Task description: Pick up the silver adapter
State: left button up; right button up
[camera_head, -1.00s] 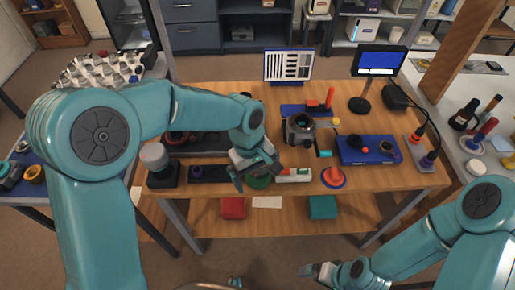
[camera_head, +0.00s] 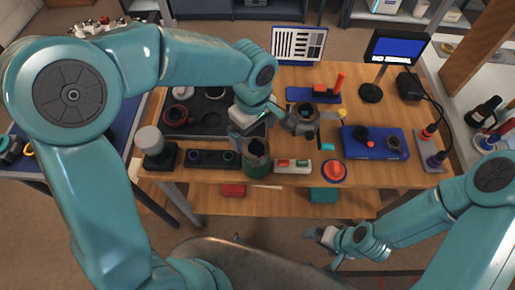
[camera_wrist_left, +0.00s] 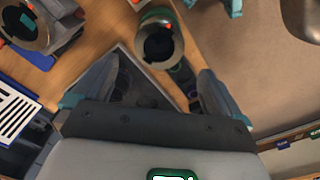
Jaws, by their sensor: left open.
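My left gripper (camera_head: 262,116) is open and empty, above the bench between the upright green-and-dark cylinder (camera_head: 257,160) and the grey fixture (camera_head: 303,118). In the left wrist view the open left jaws (camera_wrist_left: 152,88) have the cylinder's open, pale-rimmed top (camera_wrist_left: 158,22) just beyond them. A silver-looking ring (camera_wrist_left: 38,38) shows on the fixture at that view's upper left, apart from the jaws. I cannot tell for sure which silvery part is the adapter. My right gripper (camera_head: 322,235) hangs low in front of the bench, too small to read.
A black tray (camera_head: 212,128) with round parts lies at left, with a dark strip (camera_head: 200,160) in front. A white block (camera_head: 293,166), red knob (camera_head: 334,170) and blue box (camera_head: 375,143) line the right. A monitor (camera_head: 396,48) stands behind.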

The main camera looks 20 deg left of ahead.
aim_at(256, 150)
pick_arm(q)
jog(key=shift+f, duration=0.8)
jog(key=shift+s+f, duration=0.1)
jog(key=shift+f, duration=0.45)
jog(key=f, duration=0.1)
jog(key=f+p, duration=0.1)
jog(key=f, duration=0.2)
jog(key=shift+d+f, duration=0.35)
jog(key=shift+a+f, duration=0.1)
jog(key=shift+f, duration=0.15)
jog(key=c, duration=1.1)
